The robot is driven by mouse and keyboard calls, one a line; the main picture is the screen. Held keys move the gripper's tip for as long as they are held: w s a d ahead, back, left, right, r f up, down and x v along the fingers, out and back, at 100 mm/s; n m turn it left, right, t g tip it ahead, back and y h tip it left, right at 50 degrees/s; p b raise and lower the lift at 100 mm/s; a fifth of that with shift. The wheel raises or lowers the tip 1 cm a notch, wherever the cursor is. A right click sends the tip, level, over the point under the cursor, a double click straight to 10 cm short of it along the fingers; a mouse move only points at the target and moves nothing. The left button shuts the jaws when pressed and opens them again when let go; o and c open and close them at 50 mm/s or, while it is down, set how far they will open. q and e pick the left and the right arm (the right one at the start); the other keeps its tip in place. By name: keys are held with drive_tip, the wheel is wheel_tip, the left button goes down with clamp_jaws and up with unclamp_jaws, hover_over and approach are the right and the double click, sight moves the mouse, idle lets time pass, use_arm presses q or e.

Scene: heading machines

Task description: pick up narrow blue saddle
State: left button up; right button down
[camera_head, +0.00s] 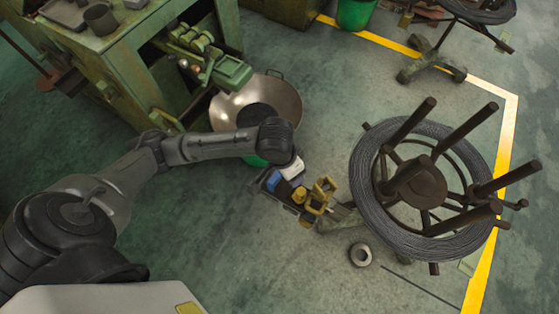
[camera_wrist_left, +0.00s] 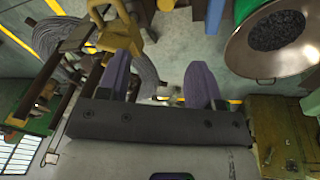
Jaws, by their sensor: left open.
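My left arm reaches in from the left in the head view, and its gripper (camera_head: 286,181) is over a small dark stand with yellow fittings. In the left wrist view my left gripper (camera_wrist_left: 158,72) shows two purple-blue fingers spread wide apart, with nothing held between them. A small blue patch (camera_head: 274,181) shows beside the white wrist end in the head view; I cannot tell whether it is the saddle or a finger. No saddle can be clearly made out in the left wrist view. My right gripper is in neither view.
A yellow clamp (camera_head: 320,196) stands right of the gripper, close to a large wire coil on a spoked reel (camera_head: 415,183). A metal bowl (camera_head: 285,97) and a green machine (camera_head: 125,65) lie behind my arm. A ring (camera_head: 360,254) lies on open floor.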

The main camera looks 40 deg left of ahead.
sight(279, 176)
use_arm(q)
drive_tip(key=w+a+f+n+b, duration=0.1)
drive_tip(key=a+f+b, duration=0.1)
drive_tip(key=f+b, duration=0.4)
drive_tip(key=w+a+f+n+g+y+b, duration=0.1)
drive_tip(key=a+f+b, duration=0.2)
drive_tip(key=f+b, duration=0.2)
drive_tip(key=w+a+f+n+b, duration=0.1)
drive_tip(key=w+a+f+b, duration=0.1)
drive_tip(key=f+b, duration=0.4)
drive_tip(key=shift+a+f+n+y+b, duration=0.15)
drive_tip(key=shift+a+f+y, duration=0.05)
drive_tip(key=shift+a, duration=0.2)
drive_tip(key=shift+a+f+n+y+b, duration=0.15)
drive_tip(key=shift+a+y, duration=0.05)
drive_tip(key=shift+a, duration=0.15)
drive_tip(key=f+b, duration=0.4)
drive_tip(key=f, duration=0.1)
drive_tip(key=shift+w+d+f, duration=0.1)
drive_tip(key=shift+w+d, duration=0.05)
drive_tip(key=shift+d, duration=0.2)
drive_tip(key=shift+c, duration=0.3)
drive_tip(key=c, duration=1)
